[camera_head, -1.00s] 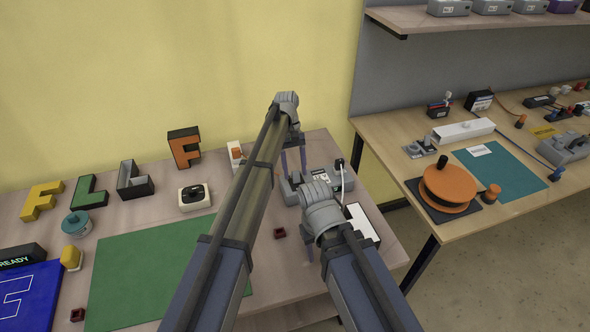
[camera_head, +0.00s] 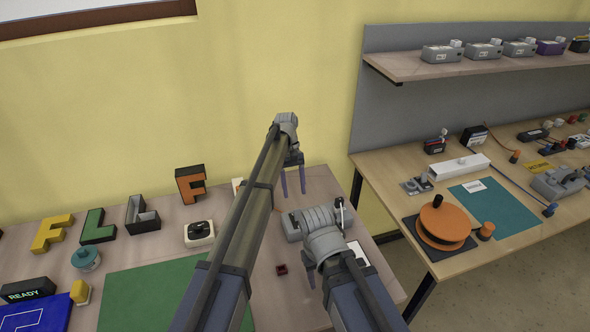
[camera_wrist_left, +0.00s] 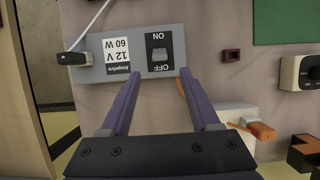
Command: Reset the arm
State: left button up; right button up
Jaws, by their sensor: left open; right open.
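My left gripper (camera_head: 292,181) is raised above the back of the left table, its two fingers apart and empty. In the left wrist view its fingers (camera_wrist_left: 158,100) are spread over a grey power supply (camera_wrist_left: 172,42) with an ON/OFF switch (camera_wrist_left: 160,54) and a 12 V 60 W label. The fingers do not visibly grip it. In the head view the power supply (camera_head: 291,229) is partly hidden behind my right arm. My right gripper (camera_head: 322,275) is low in front of the power supply, pointing down; its fingers are partly hidden.
The left table holds a green mat (camera_head: 150,295), letter shells such as an orange F (camera_head: 190,184), a white dial box (camera_head: 199,233), a small dark red block (camera_head: 281,269) and a READY sign (camera_head: 27,291). A second table at right holds an orange spool (camera_head: 443,222) and a teal mat (camera_head: 495,208).

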pick_arm(q)
jog(key=s+a+f+m+t+y, duration=0.1)
jog(key=s+a+m+t, duration=0.1)
jog(key=s, duration=1.4)
jog(key=s+a+f+m+t+y, duration=0.1)
jog(key=s+m, duration=0.4)
jog(key=s, duration=1.1)
jog(key=shift+a+f+t+y+b, duration=0.2)
jog(key=shift+a+t+y+b, duration=0.1)
jog(key=shift+a+t+b, duration=0.3)
